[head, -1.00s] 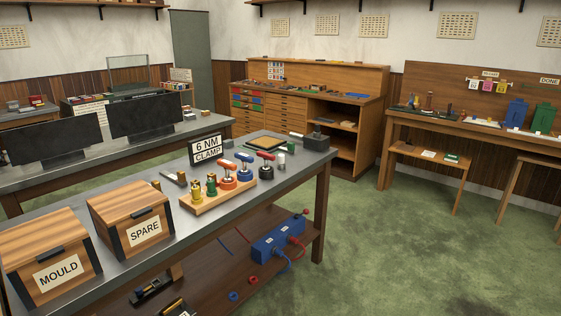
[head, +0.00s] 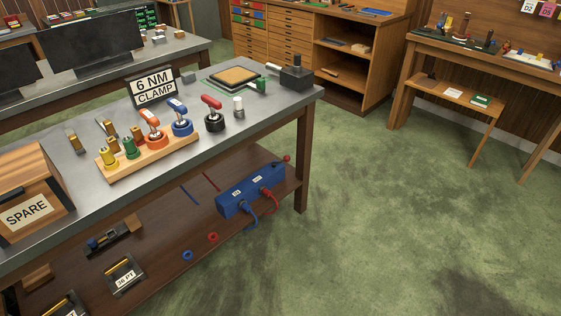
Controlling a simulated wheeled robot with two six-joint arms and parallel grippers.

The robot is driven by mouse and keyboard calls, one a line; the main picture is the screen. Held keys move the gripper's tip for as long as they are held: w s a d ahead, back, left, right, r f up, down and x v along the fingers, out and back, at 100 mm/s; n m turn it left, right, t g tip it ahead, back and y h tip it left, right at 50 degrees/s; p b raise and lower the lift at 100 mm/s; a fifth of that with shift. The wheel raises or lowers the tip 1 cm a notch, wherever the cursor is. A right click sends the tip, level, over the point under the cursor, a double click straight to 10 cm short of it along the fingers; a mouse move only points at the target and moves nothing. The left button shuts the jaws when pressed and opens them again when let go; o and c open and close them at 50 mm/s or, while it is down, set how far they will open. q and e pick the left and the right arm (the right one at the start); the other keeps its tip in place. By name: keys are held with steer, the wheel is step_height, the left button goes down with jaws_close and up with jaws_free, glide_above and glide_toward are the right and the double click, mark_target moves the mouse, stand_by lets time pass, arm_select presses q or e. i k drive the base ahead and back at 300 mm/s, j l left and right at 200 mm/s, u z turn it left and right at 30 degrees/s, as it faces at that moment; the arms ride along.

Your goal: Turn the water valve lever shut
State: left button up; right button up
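A blue box (head: 240,196) with small white labels sits on the lower shelf of the workbench, near its right end. A blue hose (head: 250,215) and a red hose (head: 270,198) come out of its front. A small red knob or lever end (head: 287,158) shows at the box's back right corner; its shape and angle are too small to tell. I cannot tell for certain that this is the water valve lever. Neither of my grippers is in view.
The workbench top (head: 75,170) holds a wooden rack (head: 150,157) with coloured tools, a "6 NM CLAMP" sign (head: 152,88) and a "SPARE" box (head: 30,195). A bench leg (head: 302,170) stands right of the blue box. Green floor (head: 390,220) is clear at right.

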mark_target(286, 158)
steer(key=u, duration=0.25)
steer(key=i+l+u, duration=0.45)
steer(key=l+u, duration=0.2)
steer(key=i+l+u, duration=0.3)
steer(key=l, duration=0.15)
steer(key=k+j, duration=0.05)
steer(key=k, duration=0.05)
